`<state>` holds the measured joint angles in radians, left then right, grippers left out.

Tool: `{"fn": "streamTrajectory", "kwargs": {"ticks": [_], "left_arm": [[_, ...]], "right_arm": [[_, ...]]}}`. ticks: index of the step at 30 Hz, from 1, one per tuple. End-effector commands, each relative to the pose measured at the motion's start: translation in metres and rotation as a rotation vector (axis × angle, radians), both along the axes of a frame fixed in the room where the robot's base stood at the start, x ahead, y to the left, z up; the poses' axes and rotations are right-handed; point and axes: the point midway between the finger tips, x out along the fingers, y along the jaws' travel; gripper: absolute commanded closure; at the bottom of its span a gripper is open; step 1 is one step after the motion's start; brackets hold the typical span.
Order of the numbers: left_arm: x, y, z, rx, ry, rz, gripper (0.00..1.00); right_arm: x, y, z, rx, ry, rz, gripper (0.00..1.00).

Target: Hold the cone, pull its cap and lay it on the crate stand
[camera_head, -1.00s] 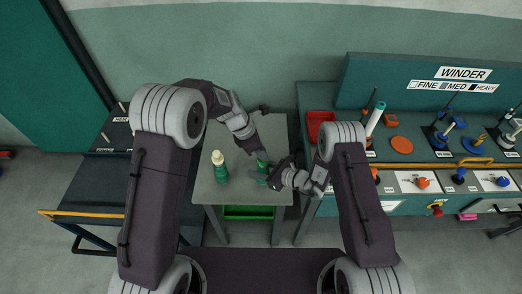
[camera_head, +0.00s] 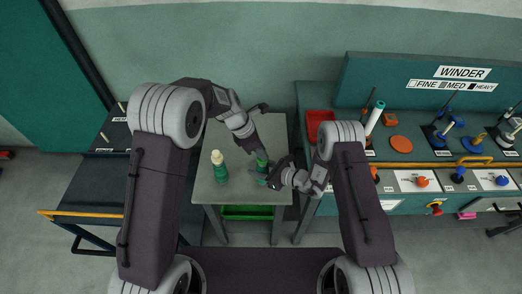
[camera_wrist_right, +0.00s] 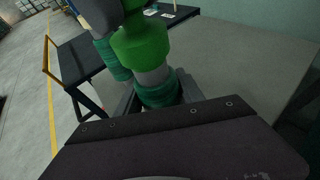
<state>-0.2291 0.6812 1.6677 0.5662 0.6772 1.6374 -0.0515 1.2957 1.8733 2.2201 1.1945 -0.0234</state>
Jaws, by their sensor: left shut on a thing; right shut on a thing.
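The cone (camera_head: 262,166), wound in dark green, stands on the grey table (camera_head: 205,187). In the right wrist view its dark green winding (camera_wrist_right: 158,96) shows between my right fingers, with a grey section above it. The bright green cap (camera_wrist_right: 141,46) is at its top. My right gripper (camera_head: 267,178) is shut on the lower part of the cone, from the right. My left gripper (camera_head: 260,152) is shut at the cap from above and behind. Its fingertips are small in the head view, and the exact contact is hard to see.
A second green cone (camera_head: 219,168) with a cream top stands on the table to the left. A green crate (camera_head: 247,212) is under the table. A red bin (camera_head: 319,122) and the winder bench are at the right. A dark cart (camera_head: 88,190) is at the left.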

Motion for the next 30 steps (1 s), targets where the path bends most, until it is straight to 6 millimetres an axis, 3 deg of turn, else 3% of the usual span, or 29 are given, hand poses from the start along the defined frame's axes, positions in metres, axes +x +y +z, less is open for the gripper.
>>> {"fn": "streamTrajectory", "kwargs": {"ticks": [26,30], "left_arm": [[0.000,0.000,0.022,0.000,-0.001,-0.001,1.00],[0.001,0.000,0.042,-0.001,-0.004,-0.002,1.00]], "right_arm": [[0.000,0.000,0.000,-0.001,0.001,0.000,1.00],[0.000,0.000,0.000,-0.001,0.001,0.000,1.00]]}}
